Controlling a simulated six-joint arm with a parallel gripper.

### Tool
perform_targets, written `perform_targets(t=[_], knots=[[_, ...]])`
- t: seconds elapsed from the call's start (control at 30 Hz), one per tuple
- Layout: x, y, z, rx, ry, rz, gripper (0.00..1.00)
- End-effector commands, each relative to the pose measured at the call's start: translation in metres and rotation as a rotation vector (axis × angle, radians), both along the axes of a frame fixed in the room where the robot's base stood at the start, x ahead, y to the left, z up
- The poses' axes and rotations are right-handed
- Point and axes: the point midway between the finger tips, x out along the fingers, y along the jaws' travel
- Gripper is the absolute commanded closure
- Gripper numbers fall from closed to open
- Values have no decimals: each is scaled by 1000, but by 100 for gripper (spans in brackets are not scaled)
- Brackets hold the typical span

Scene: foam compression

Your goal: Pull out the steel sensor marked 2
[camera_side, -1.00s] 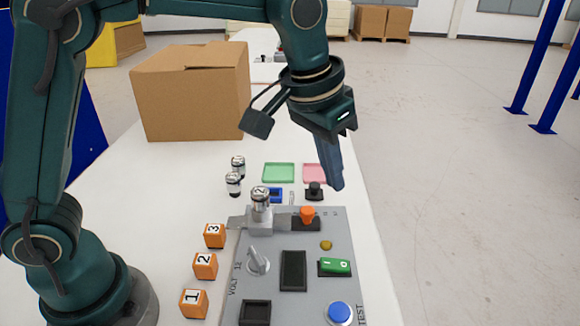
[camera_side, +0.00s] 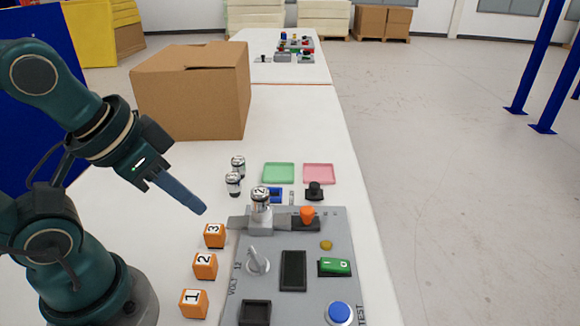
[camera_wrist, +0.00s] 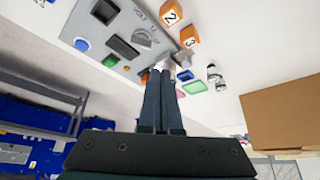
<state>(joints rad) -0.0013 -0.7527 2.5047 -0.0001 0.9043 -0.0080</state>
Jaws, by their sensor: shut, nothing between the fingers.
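The steel sensor marked 2 (camera_side: 261,198) stands upright in a grey holder at the back left of the grey panel (camera_side: 284,262). My gripper (camera_side: 203,209) is shut and empty, to the left of the sensor and apart from it, above the table near the orange block marked 3. In the wrist view the shut fingers (camera_wrist: 162,72) cover most of the holder area, so the sensor is hardly made out there.
Orange blocks marked 3 (camera_side: 214,235), 2 (camera_side: 205,265) and 1 (camera_side: 193,303) line the panel's left side. A green tray (camera_side: 278,173), a pink tray (camera_side: 319,174) and a cardboard box (camera_side: 192,91) are farther back.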

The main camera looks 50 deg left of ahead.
Motion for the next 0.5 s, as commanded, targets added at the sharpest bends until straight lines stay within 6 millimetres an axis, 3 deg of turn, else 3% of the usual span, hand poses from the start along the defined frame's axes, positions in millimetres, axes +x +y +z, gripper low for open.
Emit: perform_targets(t=[0.37, 0.4, 0.5], knots=[[2, 0, 1, 4, -6, -9, 100], [2, 0, 1, 3, -6, -8, 92], [1, 0, 1, -4, -3, 5, 54]])
